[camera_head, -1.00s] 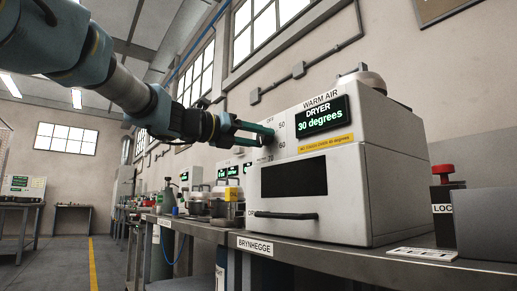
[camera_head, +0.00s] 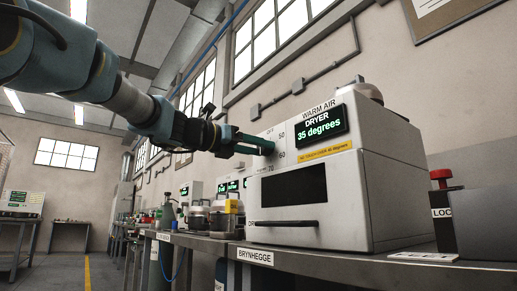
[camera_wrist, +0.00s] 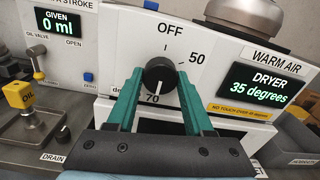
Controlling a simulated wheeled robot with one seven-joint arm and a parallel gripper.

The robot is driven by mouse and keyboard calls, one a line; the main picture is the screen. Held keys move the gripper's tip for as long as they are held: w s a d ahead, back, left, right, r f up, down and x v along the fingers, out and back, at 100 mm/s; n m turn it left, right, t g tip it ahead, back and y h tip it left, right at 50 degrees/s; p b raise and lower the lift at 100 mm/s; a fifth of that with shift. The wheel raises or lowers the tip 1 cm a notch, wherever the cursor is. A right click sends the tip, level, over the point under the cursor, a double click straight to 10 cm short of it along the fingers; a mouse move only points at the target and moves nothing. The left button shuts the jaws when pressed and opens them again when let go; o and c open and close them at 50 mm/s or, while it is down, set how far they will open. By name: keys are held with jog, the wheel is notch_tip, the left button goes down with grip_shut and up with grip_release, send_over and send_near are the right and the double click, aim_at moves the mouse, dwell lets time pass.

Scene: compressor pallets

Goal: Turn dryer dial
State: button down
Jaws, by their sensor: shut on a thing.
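The white dryer (camera_head: 395,190) stands on the bench, its green display (camera_head: 321,122) reading 35 degrees. The display also shows in the wrist view (camera_wrist: 262,82). The black dryer dial (camera_wrist: 160,76) is on its front panel, with OFF above, 50 at upper right and 70 below. A white line on the dial points down, close to the 70. My gripper (camera_wrist: 160,74) is shut on the dial, one teal finger on each side. In the head view my gripper (camera_head: 266,146) reaches the panel from the left and hides the dial.
A yellow label (camera_head: 325,154) under the display warns against touching over some degrees. The dryer's dark handle (camera_head: 285,223) sticks out low in front. A red-topped lock box (camera_head: 441,205) stands at right.

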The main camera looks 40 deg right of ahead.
jog(key=shift+c, duration=1.4)
grip_release()
jog(key=a+p, duration=0.1)
jog(key=a, duration=0.9)
jog(key=shift+w+a, duration=0.4)
